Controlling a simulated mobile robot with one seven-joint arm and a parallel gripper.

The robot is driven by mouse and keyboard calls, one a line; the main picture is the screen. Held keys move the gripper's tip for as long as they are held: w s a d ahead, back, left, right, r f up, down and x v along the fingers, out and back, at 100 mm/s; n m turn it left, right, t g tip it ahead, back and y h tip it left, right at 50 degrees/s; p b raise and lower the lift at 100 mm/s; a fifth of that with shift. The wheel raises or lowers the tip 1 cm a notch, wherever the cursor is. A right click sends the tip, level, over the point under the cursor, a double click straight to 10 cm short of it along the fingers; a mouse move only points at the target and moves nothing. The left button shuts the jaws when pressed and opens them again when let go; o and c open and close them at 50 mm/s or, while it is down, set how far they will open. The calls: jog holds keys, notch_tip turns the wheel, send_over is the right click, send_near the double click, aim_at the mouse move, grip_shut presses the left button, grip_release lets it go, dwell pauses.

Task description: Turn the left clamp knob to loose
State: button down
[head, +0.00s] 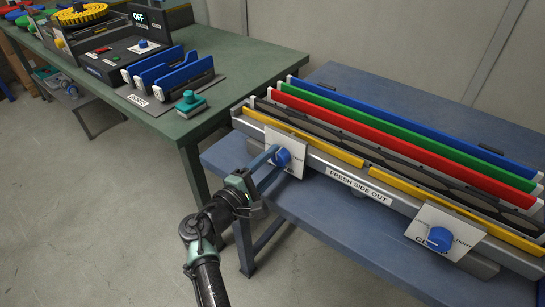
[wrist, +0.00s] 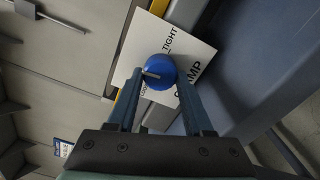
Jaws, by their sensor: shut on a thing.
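The left clamp knob (head: 282,157) is a round blue knob on a white label plate (head: 297,168) at the left end of the chassis row. In the wrist view the knob (wrist: 159,71) sits between my two fingers, with a light pointer bar on its face. Its plate (wrist: 196,53) reads "TIGHT" and part of "CLAMP"; the other marking is partly covered. My gripper (wrist: 158,80) is shut on the knob. In the head view my gripper (head: 270,162) reaches it from the lower left. The pointer's exact setting is hard to read.
A second blue clamp knob (head: 439,239) is on the right plate. Long yellow (head: 315,139), red (head: 400,152), green and blue strips run along the row. A green table (head: 235,78) with blue holders (head: 183,76) stands at the left. The floor at lower left is clear.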

jog(key=n+p, duration=0.2)
jog(key=n, duration=0.1)
jog(key=shift+n, duration=0.4)
jog(key=n+p, duration=0.2)
jog(key=n, duration=0.2)
jog(key=shift+d+n, duration=0.1)
jog(key=shift+n, duration=0.2)
jog(key=n+p, duration=0.2)
jog(key=n, duration=0.2)
jog(key=shift+s+f, duration=0.1)
jog(key=shift+d+n+p, duration=0.1)
jog(key=shift+n+p, duration=0.8)
jog(key=shift+n, duration=1)
jog(key=shift+f, duration=0.1)
jog(key=shift+c, duration=1.5)
grip_release()
jog(key=p+v, duration=0.3)
jog(key=v, duration=1)
